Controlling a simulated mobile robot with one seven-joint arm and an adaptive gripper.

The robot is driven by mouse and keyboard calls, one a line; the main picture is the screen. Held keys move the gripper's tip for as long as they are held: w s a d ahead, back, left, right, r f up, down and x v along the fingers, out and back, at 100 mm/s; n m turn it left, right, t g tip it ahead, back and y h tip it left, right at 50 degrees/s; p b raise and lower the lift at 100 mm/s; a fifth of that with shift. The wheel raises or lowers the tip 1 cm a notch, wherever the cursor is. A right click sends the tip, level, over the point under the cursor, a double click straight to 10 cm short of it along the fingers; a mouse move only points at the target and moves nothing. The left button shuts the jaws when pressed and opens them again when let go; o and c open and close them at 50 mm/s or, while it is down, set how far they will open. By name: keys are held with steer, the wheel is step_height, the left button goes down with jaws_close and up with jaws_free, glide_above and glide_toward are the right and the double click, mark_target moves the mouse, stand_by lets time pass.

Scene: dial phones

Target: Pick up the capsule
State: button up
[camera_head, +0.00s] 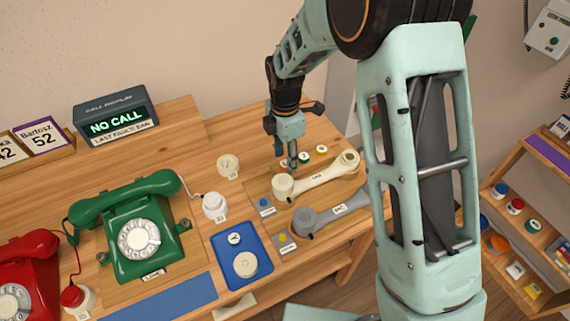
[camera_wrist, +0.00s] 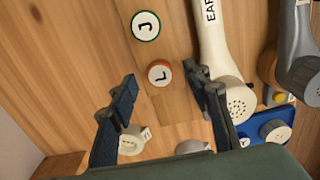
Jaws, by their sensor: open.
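I cannot tell for sure which round piece is the capsule. A cream round piece with a tag (camera_head: 228,165) lies on the table left of my gripper. A white knobbed piece (camera_head: 215,206) stands nearer, and a cream round piece (camera_head: 245,265) lies in the blue tray (camera_head: 263,245). My gripper (camera_head: 292,163) points down above the wooden board, near the cream handset (camera_head: 320,175). In the wrist view its fingers are apart and empty, with an orange-ringed disc marked L (camera_wrist: 160,73) seen between them. The tagged cream piece (camera_wrist: 131,140) appears by the left finger.
A green-ringed disc marked J (camera_wrist: 146,26) lies beside the L disc. A grey handset (camera_head: 325,212) lies in front of the cream one. A green phone (camera_head: 130,225) and red phone (camera_head: 25,275) stand left. My arm hides the table's right part.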

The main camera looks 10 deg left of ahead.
steer(key=shift+f, duration=0.5)
steer(key=shift+c, duration=0.2)
steer(key=c, duration=1.1)
steer(key=shift+o, duration=0.2)
steer(key=shift+r, duration=0.15)
